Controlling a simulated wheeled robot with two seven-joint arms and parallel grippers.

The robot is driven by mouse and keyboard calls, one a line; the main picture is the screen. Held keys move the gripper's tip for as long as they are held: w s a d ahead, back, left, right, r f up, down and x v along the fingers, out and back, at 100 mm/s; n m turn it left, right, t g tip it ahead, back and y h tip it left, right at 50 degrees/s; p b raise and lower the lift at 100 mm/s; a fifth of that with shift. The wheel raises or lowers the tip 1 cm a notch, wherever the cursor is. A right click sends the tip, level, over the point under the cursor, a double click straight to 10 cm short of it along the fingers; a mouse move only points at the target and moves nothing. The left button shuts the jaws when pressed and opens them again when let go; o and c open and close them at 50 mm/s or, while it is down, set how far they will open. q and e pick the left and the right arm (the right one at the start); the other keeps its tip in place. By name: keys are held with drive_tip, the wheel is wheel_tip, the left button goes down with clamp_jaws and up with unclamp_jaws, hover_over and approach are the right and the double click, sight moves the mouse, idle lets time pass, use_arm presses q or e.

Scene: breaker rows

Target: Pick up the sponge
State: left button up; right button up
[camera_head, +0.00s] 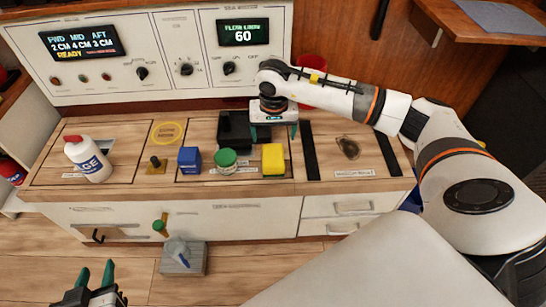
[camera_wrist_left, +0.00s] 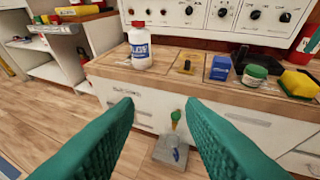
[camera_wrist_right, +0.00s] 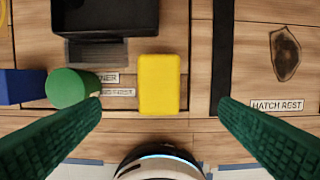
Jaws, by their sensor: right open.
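The yellow sponge (camera_head: 273,159) stands on the wooden counter, right of the green-lidded jar (camera_head: 226,160). My right gripper (camera_head: 275,130) is above the counter, just behind the sponge in the head view, with green fingers apart and empty. In the right wrist view the sponge (camera_wrist_right: 160,84) lies between and beyond the open fingertips (camera_wrist_right: 160,100), apart from both. My left gripper (camera_head: 97,275) is low at the front left, away from the counter. Its fingers are spread and empty in the left wrist view (camera_wrist_left: 158,105), where the sponge (camera_wrist_left: 299,83) shows at the right edge.
A blue box (camera_head: 189,160) stands left of the jar, and a white bottle (camera_head: 88,160) is at the far left. A black tray (camera_head: 234,130) sits behind the jar. A dark strip (camera_head: 311,150) lies right of the sponge. The control panel (camera_head: 170,60) rises behind.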

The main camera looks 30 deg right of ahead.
drive_tip(key=b, duration=0.1)
hover_over(273, 155)
drive_tip(key=f, duration=0.5)
drive_tip(key=shift+s+a+f, duration=0.15)
drive_tip(key=shift+s+a, duration=0.05)
drive_tip(key=shift+s, duration=0.2)
drive_tip(key=shift+w+f+b, duration=0.1)
drive_tip(key=shift+f+b, duration=0.3)
drive_tip(key=shift+f, duration=0.35)
drive_tip(key=f, duration=0.1)
drive_tip(key=f+b, duration=0.1)
drive_tip(key=f, duration=0.2)
drive_tip(key=shift+w+d+b, duration=0.2)
drive_tip(key=shift+w+b, duration=0.1)
drive_tip(key=shift+f, duration=0.3)
use_arm(q)
wheel_tip(273, 155, up, 13)
drive_tip(key=w+d+t+h, duration=0.1)
drive_tip(key=d+t+h, duration=0.1)
drive_tip(key=t, duration=0.7)
drive_tip(key=shift+w+d+m+h, duration=0.25)
drive_tip(key=shift+m+h, duration=0.05)
drive_tip(key=shift+h, duration=0.4)
use_arm(e)
drive_tip(key=c, duration=1.1)
